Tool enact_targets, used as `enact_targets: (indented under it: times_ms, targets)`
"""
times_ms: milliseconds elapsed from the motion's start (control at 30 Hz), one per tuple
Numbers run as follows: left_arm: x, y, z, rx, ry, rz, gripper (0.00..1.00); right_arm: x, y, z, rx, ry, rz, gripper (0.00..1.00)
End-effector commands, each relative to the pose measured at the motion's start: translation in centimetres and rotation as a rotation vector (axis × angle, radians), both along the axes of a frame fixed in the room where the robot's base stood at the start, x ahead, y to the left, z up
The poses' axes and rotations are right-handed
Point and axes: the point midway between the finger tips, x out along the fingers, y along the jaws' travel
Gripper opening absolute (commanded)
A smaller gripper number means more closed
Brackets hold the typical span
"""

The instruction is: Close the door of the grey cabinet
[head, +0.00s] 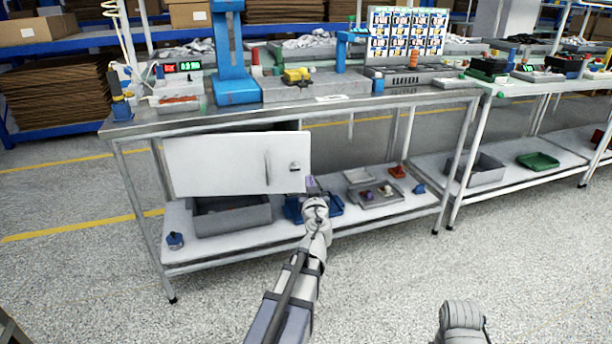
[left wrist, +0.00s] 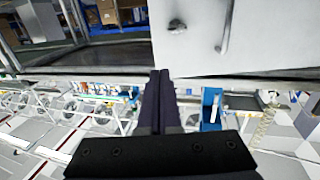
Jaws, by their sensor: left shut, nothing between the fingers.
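The grey cabinet's pale door (head: 220,165) hangs below the bench top in the head view. It stands ajar, its right edge swung out from the bench front. It carries a vertical handle (head: 267,166) and a small round latch (head: 295,167) near that edge. A dark strip of the cabinet (head: 289,126) shows behind the door's top; the rest is hidden. My left gripper (head: 311,185) is shut and empty, by the door's lower right corner. In the left wrist view the shut fingers (left wrist: 160,78) are beside the door (left wrist: 195,50); contact is unclear.
The floor in front is clear.

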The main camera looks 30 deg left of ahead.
Motion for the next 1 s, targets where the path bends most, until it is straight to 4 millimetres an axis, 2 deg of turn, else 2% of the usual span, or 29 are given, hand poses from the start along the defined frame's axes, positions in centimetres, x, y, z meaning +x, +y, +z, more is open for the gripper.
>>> enact_targets:
  times_ms: [67, 267, 467, 667, 1000]
  targets:
    - [0.1, 0.2, -0.4, 0.003, -0.005, -0.007, 0.00, 0.0, 0.0, -0.6, 0.000, 0.000, 0.000, 0.00]
    - [0.2, 0.3, -0.3, 0.002, -0.008, -0.011, 0.00, 0.0, 0.0, -0.4, 0.000, 0.000, 0.000, 0.00]
    - [1.2, 0.9, -0.3, 0.002, -0.008, -0.010, 0.00, 0.0, 0.0, -0.4, 0.000, 0.000, 0.000, 0.00]
    - [3.5, 2.6, -0.3, 0.002, -0.007, -0.008, 0.00, 0.0, 0.0, -0.4, 0.000, 0.000, 0.000, 0.00]
    - [9.2, 6.5, -0.3, 0.002, -0.007, -0.008, 0.00, 0.0, 0.0, -0.4, 0.000, 0.000, 0.000, 0.00]
